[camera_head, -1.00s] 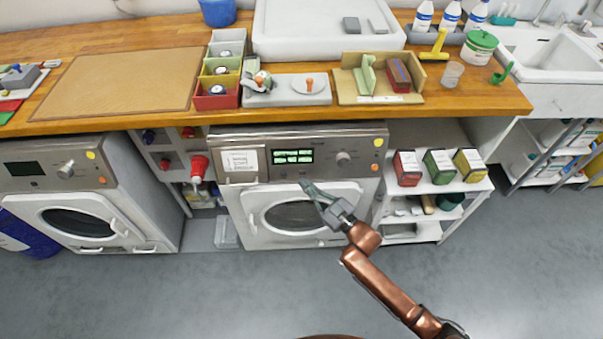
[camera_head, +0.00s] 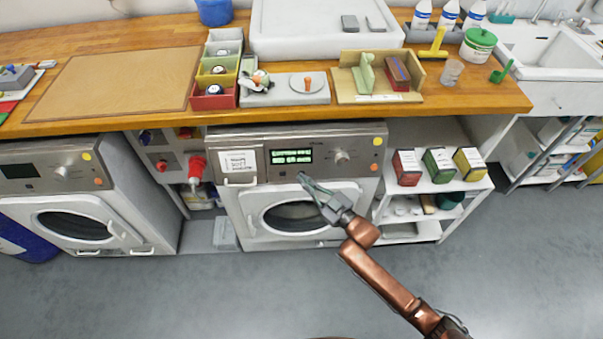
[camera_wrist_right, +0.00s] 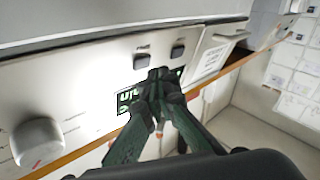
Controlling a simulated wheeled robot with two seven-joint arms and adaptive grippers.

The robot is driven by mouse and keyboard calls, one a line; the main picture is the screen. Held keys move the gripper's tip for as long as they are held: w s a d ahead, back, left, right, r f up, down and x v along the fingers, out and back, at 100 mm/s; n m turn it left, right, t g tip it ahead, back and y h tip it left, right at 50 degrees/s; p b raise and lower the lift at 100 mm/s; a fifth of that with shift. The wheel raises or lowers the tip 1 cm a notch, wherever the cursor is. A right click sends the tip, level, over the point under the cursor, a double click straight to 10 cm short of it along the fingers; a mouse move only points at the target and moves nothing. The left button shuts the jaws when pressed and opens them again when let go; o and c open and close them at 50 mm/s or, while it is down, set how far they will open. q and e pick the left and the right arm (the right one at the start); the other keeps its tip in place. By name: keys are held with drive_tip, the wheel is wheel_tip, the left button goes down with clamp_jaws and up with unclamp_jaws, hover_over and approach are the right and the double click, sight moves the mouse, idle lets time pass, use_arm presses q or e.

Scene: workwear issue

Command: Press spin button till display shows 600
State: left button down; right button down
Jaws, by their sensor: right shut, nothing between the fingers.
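The front-loading washing machine (camera_head: 246,215) stands under the counter. Its dark display (camera_head: 291,156) shows two rows of green characters, too small to read surely. A dial (camera_head: 342,158) sits right of the display. My right gripper (camera_head: 301,178) is shut and empty, its tips just below the display. I cannot tell whether they touch the panel. In the right wrist view, the shut fingertips (camera_wrist_right: 160,78) cover part of the display (camera_wrist_right: 126,97). Two small dark buttons (camera_wrist_right: 142,60) (camera_wrist_right: 178,50) show beyond the tips, and the dial (camera_wrist_right: 38,142) is at left. My left gripper is out of view.
A second washer (camera_head: 75,205) stands at left. Open shelves with small boxes (camera_head: 406,167) are at right of the middle washer. The wooden counter (camera_head: 380,112) overhangs the panel and carries trays and bins. The grey floor in front is clear.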

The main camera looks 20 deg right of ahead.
drive_tip(key=shift+w, duration=0.15)
idle(0.7)
drive_tip(key=shift+w+d+f, duration=0.1)
drive_tip(key=shift+w+d, duration=0.05)
drive_tip(key=shift+w, duration=0.1)
drive_tip(key=shift+w+d+f, duration=0.1)
drive_tip(key=shift+w+f, duration=0.05)
drive_tip(key=shift+w, duration=0.15)
idle(0.6)
idle(0.3)
drive_tip(key=shift+s+a+r+p, duration=0.2)
drive_tip(key=shift+s+r+p, duration=0.1)
drive_tip(key=shift+s+p, duration=0.45)
